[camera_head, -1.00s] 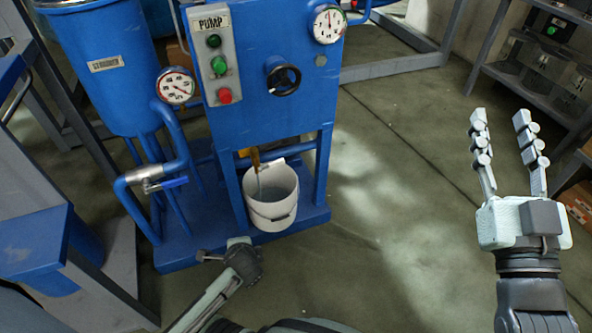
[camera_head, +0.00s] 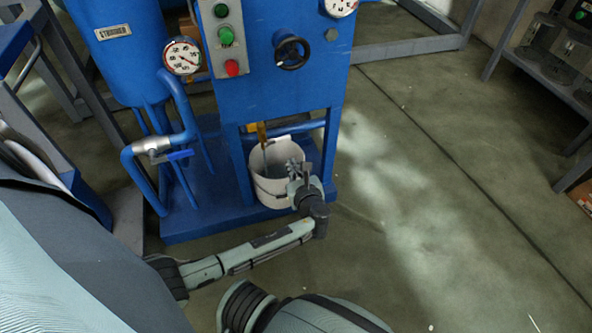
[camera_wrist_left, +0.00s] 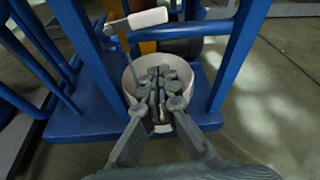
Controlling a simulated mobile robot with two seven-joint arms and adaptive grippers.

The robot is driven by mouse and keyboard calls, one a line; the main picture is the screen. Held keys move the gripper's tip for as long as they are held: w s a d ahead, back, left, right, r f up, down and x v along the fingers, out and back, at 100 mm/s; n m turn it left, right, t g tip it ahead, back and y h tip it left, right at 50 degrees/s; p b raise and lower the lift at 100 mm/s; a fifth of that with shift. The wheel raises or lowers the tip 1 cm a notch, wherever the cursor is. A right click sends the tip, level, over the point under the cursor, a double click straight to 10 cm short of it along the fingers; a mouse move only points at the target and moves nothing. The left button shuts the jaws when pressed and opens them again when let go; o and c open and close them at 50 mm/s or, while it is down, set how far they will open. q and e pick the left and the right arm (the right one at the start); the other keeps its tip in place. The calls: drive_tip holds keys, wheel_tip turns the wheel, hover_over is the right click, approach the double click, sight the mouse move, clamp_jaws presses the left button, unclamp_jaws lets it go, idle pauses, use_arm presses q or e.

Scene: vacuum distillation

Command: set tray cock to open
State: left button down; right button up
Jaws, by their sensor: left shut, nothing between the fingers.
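A small yellow cock (camera_head: 262,133) with a pale handle sits under the blue pump cabinet, above a white bucket (camera_head: 270,190); I take it as the tray cock. In the left wrist view its white handle (camera_wrist_left: 148,19) lies sideways at the top, with a thin spout dropping toward the bucket (camera_wrist_left: 184,70). My left gripper (camera_head: 293,166) is shut and empty. It is over the bucket, below and in front of the cock, apart from the handle; the fingers (camera_wrist_left: 160,76) show over the bucket mouth. My right gripper is out of view.
Blue frame legs (camera_head: 330,150) stand either side of the bucket on a blue base plate (camera_head: 200,222). The handwheel (camera_head: 291,52) and pump buttons (camera_head: 228,40) are above.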

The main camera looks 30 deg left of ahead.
sight(278, 141)
use_arm(q)
drive_tip(key=shift+w+a+r+p, duration=0.1)
drive_tip(key=shift+w+a+r, duration=0.3)
drive_tip(key=shift+a, duration=0.25)
drive_tip(key=shift+w+a+r+p, duration=0.15)
drive_tip(key=shift+w+a+r, duration=0.2)
drive_tip(key=shift+w+a, duration=0.25)
drive_tip(key=shift+w+a+r+p, duration=0.1)
drive_tip(key=shift+w+a+r, duration=0.3)
drive_tip(key=shift+a, duration=0.3)
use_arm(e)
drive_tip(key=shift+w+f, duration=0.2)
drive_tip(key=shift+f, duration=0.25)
use_arm(q)
drive_tip(key=shift+w, duration=0.1)
